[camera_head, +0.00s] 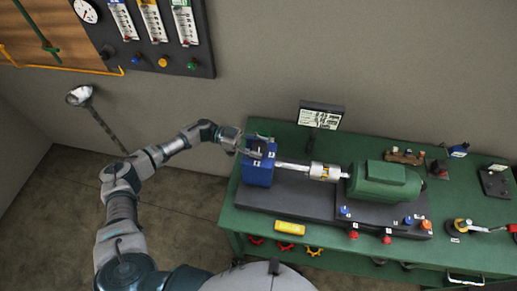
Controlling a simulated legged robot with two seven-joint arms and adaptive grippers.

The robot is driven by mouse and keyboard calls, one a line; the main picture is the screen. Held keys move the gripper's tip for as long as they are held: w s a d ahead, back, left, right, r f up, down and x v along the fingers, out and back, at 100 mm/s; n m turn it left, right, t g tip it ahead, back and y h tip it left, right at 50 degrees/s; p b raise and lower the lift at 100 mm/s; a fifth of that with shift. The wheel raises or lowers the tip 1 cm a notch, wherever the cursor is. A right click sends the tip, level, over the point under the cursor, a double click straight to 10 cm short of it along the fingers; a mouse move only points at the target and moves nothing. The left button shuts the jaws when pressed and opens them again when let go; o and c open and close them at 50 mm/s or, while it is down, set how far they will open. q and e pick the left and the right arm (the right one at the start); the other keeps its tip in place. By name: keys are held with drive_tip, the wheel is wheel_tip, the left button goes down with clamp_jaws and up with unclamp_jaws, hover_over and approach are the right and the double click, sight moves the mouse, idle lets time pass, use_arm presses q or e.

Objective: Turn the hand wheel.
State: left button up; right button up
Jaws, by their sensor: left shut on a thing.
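My left arm reaches in from the left, and my left gripper (258,153) is at the back left top of a blue pump block (257,175) on the green bench. The gripper is shut on a dark part there that looks like the hand wheel. The fingers and the wheel overlap and are small, so the exact grip and the wheel's rim are hard to make out. A silver shaft (293,166) runs right from the block to a coupling (324,171) and a green motor (384,183). My right gripper is out of view.
The green bench (232,214) holds a small display (320,115), a yellow block (289,228), and several knobs and small fittings at the right. Red and orange wheels (314,251) sit under its front edge. A gauge panel (160,62) hangs on the wall. Floor is open at left.

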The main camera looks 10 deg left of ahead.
use_arm(q)
drive_tip(key=shift+w+m+g+b, duration=0.1)
drive_tip(key=shift+m+g+b, duration=0.5)
drive_tip(key=shift+g, duration=0.3)
drive_tip(key=shift+r, duration=0.1)
drive_tip(key=o, duration=1.2)
drive_tip(key=shift+c, duration=0.2)
drive_tip(key=v, duration=1.2)
drive_tip(key=shift+w, duration=0.15)
